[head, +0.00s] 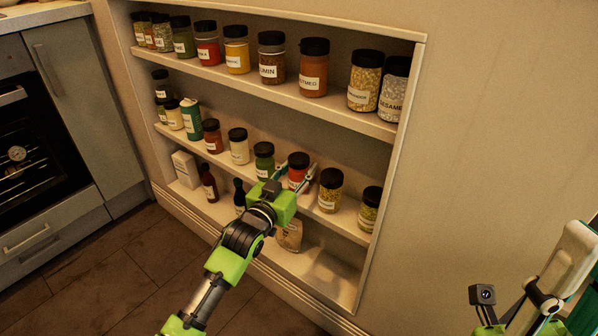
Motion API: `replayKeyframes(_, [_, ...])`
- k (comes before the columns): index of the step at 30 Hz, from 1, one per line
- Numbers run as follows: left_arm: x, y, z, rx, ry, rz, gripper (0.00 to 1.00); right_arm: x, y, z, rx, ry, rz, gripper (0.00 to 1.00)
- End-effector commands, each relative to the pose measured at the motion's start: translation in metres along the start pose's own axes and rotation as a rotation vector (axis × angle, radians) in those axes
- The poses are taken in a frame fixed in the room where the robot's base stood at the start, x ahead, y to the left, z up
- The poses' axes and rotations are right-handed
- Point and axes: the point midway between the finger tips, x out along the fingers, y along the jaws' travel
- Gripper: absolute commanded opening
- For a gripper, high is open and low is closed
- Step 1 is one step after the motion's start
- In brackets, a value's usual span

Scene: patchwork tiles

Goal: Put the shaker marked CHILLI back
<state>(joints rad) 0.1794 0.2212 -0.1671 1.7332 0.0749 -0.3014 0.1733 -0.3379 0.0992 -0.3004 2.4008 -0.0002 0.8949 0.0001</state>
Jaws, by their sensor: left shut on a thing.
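A shaker with red contents and a black lid (299,160) stands upright at the middle shelf, between a green jar and a yellow-green jar. Its label is hidden or too small to read. My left gripper (297,175) reaches in from the front and is shut on this red shaker, one finger at each side. The gripper's body covers the shaker's lower part, so I cannot tell whether its base touches the shelf. My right gripper (520,308) is partly in view at the bottom right, away from the shelves; its fingertips do not show clearly.
The wall niche (420,80) has shelves with several jars. A green jar (264,163) is close on the left, a yellow-green jar (330,191) close on the right. An oven (35,140) is at far left.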

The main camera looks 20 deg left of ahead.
Motion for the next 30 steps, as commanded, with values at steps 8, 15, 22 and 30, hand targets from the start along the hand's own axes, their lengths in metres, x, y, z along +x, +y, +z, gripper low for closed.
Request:
replayKeyframes(8, [0.0, 0.0, 0.002, -0.001, 0.0, 0.0, 0.44, 0.001, 0.0, 0.0, 0.0, 0.001, 0.0, 0.26])
replayKeyframes(15, [0.0, 0.0, 0.002, 0.0, 0.0, 0.0, 0.53, 0.001, 0.0, 0.0, 0.0, 0.0, 0.0, 0.26])
replayKeyframes(22, [-0.002, 0.0, -0.001, 0.0, -0.001, 0.0, 0.53, 0.003, 0.0, 0.0, 0.0, 0.0, 0.0, 0.26])
replayKeyframes(30, [-0.046, 0.0, -0.002, -0.001, -0.004, 0.0, 0.53, 0.019, 0.0, -0.005, 0.0, -0.002, 0.002, 0.26])
